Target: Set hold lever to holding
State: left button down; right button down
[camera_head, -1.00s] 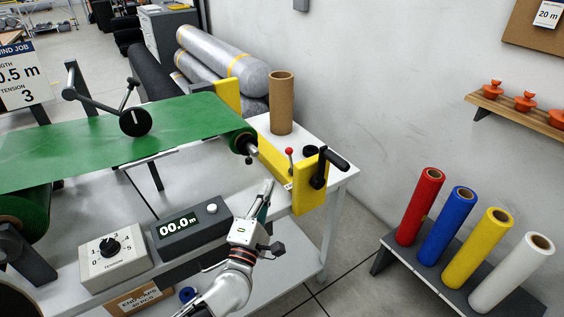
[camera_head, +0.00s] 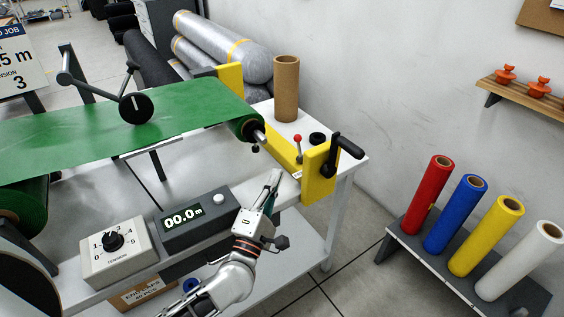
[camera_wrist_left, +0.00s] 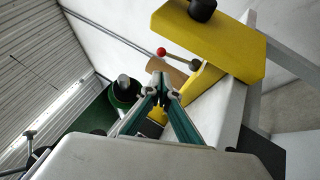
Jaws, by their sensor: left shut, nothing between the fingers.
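A small lever with a red ball knob (camera_head: 297,138) stands at the right end of the machine, by the yellow end bracket (camera_head: 320,175); I take it for the hold lever. In the left wrist view the red knob (camera_wrist_left: 161,51) shows on a thin rod beyond the fingertips. My left gripper (camera_head: 276,173) is shut and empty, left of the bracket and nearer to me than the lever. Its fingertips (camera_wrist_left: 164,84) are apart from the lever. A black crank handle (camera_head: 347,146) is on the bracket. My right gripper is not in view.
A green roll end (camera_head: 246,128) and a cardboard tube (camera_head: 286,90) stand near the lever. The length counter (camera_head: 195,218) and tension dial box (camera_head: 114,248) are to the left. Coloured rolls stand on a low rack (camera_head: 410,250) at right. Clear floor lies between.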

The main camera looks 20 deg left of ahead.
aim_at(299, 148)
pick_arm(q)
jog(key=x, duration=0.9)
jog(key=shift+w, duration=0.2)
jog(key=shift+r+p, duration=0.1)
jog(key=shift+p, duration=0.25)
